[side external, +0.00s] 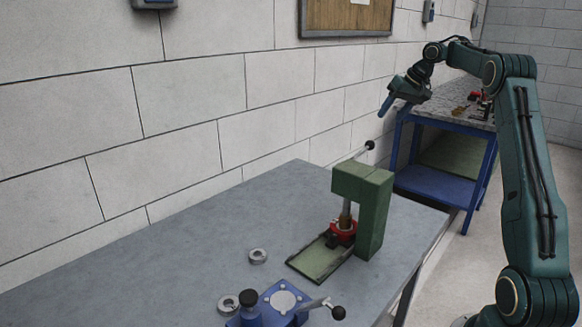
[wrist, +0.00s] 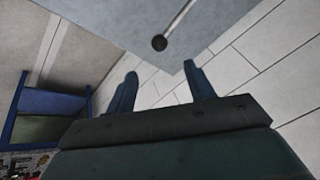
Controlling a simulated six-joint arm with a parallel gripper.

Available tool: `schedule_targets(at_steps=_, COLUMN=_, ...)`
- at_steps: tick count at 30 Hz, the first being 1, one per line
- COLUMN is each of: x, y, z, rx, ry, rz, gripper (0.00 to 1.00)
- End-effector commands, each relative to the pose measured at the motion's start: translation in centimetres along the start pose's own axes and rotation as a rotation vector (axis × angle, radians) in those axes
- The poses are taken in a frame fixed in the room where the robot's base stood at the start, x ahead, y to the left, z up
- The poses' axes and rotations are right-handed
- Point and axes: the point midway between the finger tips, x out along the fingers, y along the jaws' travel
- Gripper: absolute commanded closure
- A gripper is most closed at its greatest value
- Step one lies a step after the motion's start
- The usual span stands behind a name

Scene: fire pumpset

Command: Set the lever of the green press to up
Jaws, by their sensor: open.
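The green press (side external: 365,205) stands on the grey table. Its lever (side external: 362,151) is a thin rod with a black ball knob, slanting up and to the right from the top of the press. In the wrist view the lever's black knob (wrist: 159,43) shows ahead of the fingers, with its rod running to the upper right. My gripper (side external: 386,106) is above and to the right of the knob, apart from it. In the wrist view my gripper (wrist: 160,80) has its two blue fingers spread, with nothing between them. The press body is out of the wrist view.
The grey table (side external: 190,235) also bears a blue device (side external: 275,305) with a black-knobbed handle, and metal rings (side external: 258,256) at the front. A blue-framed bench (side external: 440,185) with small items stands behind. The white block wall runs along the table's back edge.

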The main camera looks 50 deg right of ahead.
Motion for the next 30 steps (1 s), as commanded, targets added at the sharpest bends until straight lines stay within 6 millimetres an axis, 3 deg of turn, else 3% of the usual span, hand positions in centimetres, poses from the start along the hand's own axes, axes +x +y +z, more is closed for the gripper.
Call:
schedule_targets(at_steps=14, x=2.6, y=-0.1, z=0.1, rx=0.000, ry=-0.003, rz=-0.002, gripper=0.46)
schedule_targets(at_steps=30, x=10.7, y=-0.1, z=0.1, rx=-0.001, ry=-0.004, rz=0.000, gripper=0.46)
